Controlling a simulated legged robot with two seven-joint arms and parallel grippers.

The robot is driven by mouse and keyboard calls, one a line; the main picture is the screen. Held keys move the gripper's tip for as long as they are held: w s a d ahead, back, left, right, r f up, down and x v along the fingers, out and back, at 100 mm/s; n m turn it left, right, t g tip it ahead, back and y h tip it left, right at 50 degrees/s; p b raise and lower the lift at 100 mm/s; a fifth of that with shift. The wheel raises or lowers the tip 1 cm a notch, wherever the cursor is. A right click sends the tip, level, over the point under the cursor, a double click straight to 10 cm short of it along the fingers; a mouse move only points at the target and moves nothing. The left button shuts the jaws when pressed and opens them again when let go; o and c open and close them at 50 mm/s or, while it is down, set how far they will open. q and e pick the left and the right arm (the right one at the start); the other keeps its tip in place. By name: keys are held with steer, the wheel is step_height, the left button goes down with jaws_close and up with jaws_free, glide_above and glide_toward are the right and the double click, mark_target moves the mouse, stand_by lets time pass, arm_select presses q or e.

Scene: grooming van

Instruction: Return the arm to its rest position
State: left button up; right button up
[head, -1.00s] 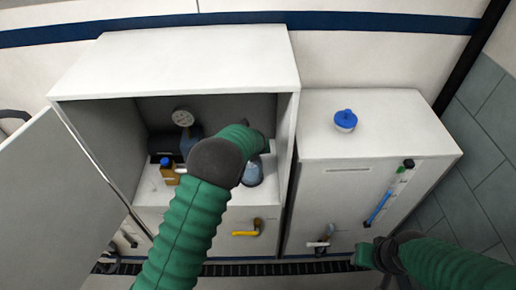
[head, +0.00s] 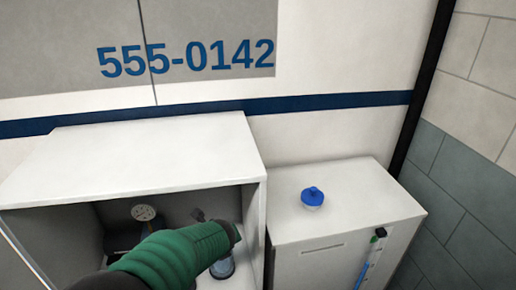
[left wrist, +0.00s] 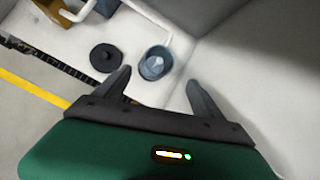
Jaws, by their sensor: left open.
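My left arm (head: 175,255), in a green sleeve, reaches from the bottom left into the open white cabinet (head: 150,150) in the head view. My left gripper (left wrist: 160,92) is open and empty in the left wrist view, its two dark fingers apart. A blue, clear-sided jar (left wrist: 155,63) stands on the white cabinet floor beyond the fingertips, apart from them as far as I can tell. It also shows below my arm in the head view (head: 222,267). A black round disc (left wrist: 105,57) lies left of the jar. My right gripper is out of view.
A round gauge (head: 144,212) is at the cabinet's back. A white side cabinet (head: 345,215) stands to the right with a blue-lidded container (head: 313,197) on its mostly clear top. A blue tube (head: 370,258) is on its front. The cabinet roof and side wall enclose my arm.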

arm_select(q)
steer(key=s+a+f+n+g+h, duration=0.1)
steer(key=s+f+n+g, duration=0.1)
steer(key=s+n, duration=0.9)
steer(key=s+a+f+n+g+h, duration=0.1)
steer(key=s+a+f+n, duration=0.1)
steer(key=s+n, duration=0.9)
steer(key=f+n, duration=0.1)
steer(key=n, duration=0.6)
steer(key=shift+a+f+g, duration=0.2)
steer(key=shift+f+g, duration=0.15)
steer(key=shift+g, duration=0.05)
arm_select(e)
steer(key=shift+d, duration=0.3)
arm_select(q)
steer(key=shift+s+d+r, duration=0.1)
steer(key=shift+s+d, duration=0.05)
steer(key=shift+d, duration=0.2)
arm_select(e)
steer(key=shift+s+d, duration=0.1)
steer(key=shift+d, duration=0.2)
arm_select(q)
steer(key=shift+a, duration=0.2)
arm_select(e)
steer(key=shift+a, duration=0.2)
arm_select(q)
steer(key=shift+d, duration=0.1)
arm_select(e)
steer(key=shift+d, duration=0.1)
